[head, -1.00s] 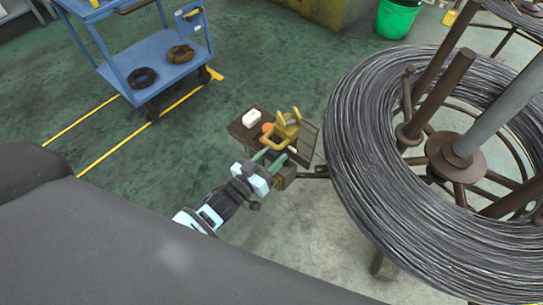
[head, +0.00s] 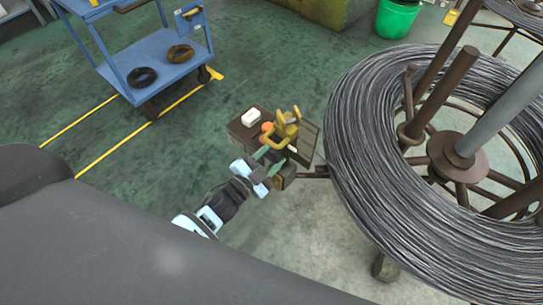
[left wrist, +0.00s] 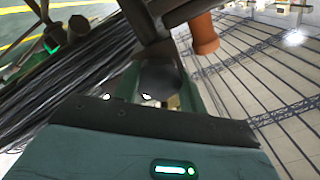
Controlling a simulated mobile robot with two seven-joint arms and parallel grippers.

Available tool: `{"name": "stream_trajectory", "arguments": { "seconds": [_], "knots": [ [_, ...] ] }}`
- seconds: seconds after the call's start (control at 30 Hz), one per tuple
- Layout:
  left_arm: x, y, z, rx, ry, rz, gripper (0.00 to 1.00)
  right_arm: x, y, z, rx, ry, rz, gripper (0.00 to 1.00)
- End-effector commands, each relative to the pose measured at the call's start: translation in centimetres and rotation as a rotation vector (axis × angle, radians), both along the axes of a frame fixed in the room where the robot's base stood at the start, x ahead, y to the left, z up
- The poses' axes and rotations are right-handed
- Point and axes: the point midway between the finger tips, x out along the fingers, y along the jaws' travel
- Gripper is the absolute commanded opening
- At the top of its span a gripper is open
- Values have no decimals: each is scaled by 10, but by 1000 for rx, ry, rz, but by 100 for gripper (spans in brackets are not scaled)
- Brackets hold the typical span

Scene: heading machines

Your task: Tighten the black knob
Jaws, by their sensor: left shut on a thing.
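The black knob (left wrist: 158,80) shows in the left wrist view as a dark rounded shape between my green fingers. In the head view I cannot make it out; my gripper and the fixture cover that spot. My left gripper (head: 274,161) reaches in from the lower left to the near side of a small machine fixture with yellow brackets (head: 282,128). It is shut on the knob, with one finger on each side. My right gripper is in neither view.
A large coil of grey wire (head: 355,140) on a brown stand fills the right, close to the fixture. A dark box with a white item (head: 251,117) adjoins the fixture. A blue cart (head: 115,68) stands back left. Green floor between is clear.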

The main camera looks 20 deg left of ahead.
Motion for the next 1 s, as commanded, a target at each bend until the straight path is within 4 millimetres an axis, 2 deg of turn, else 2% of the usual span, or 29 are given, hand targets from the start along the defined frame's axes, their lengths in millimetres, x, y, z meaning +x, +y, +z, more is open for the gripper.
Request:
{"name": "stream_trajectory", "arguments": {
  "seconds": [0.4, 1.0],
  "knots": [
    [-1, 0, -1, 214, -75, 0, 19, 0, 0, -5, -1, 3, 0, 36],
    [-1, 0, -1, 260, -92, 0, 19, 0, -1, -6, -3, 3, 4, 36]
  ]
}}
